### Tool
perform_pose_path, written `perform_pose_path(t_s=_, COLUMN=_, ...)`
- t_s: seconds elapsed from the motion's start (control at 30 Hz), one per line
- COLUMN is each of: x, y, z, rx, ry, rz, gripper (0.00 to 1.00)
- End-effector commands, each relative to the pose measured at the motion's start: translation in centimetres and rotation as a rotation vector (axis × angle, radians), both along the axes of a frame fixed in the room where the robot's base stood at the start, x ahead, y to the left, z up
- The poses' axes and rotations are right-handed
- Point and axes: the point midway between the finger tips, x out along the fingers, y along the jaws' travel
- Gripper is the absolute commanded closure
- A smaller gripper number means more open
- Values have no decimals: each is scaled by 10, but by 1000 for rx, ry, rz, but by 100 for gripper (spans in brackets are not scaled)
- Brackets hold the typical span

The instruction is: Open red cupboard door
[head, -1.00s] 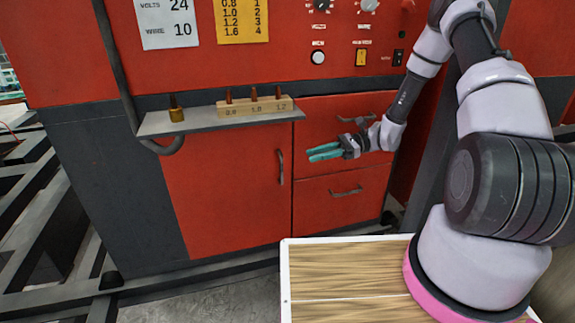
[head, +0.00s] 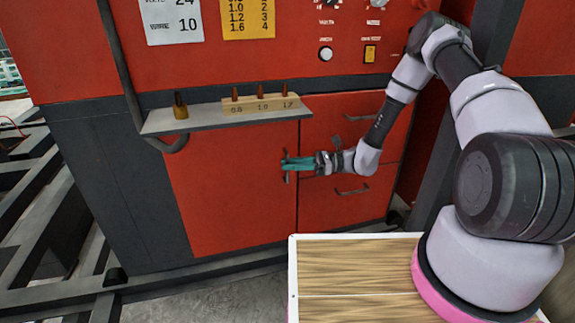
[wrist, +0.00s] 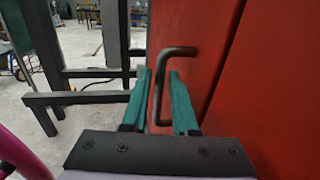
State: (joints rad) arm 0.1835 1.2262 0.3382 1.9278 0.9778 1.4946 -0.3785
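The red cupboard door (head: 230,195) is shut, low on the red cabinet and below the shelf. Its dark bar handle (head: 286,178) stands upright near the door's right edge, partly hidden by my gripper. My gripper (head: 284,164) reaches the handle from the right, with its teal fingers level. In the wrist view my gripper (wrist: 160,85) is open, and the handle (wrist: 178,50) lies between its two fingers. A gap shows on the left finger's side; contact with the right finger cannot be told. The red door face (wrist: 190,25) also shows there.
A grey shelf (head: 215,119) with a wooden block (head: 262,106) and a brass piece (head: 181,108) juts out above the door. Red drawers (head: 345,205) lie to the right. A wood-topped surface (head: 350,265) is in front. Dark metal beams (head: 40,225) stand left.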

Motion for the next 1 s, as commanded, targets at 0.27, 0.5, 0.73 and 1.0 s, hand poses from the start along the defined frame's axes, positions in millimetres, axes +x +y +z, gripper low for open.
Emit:
perform_pose_path(t_s=0.27, x=-1, y=11, z=0, rx=0, ry=0, rz=-1, gripper=73)
perform_pose_path(t_s=0.5, x=-1, y=10, z=0, rx=0, ry=0, rz=-1, gripper=100)
perform_pose_path(t_s=0.73, x=-1, y=10, z=0, rx=-1, ry=0, rz=-1, gripper=100)
perform_pose_path(t_s=1.0, x=-1, y=10, z=0, rx=-1, ry=0, rz=-1, gripper=100)
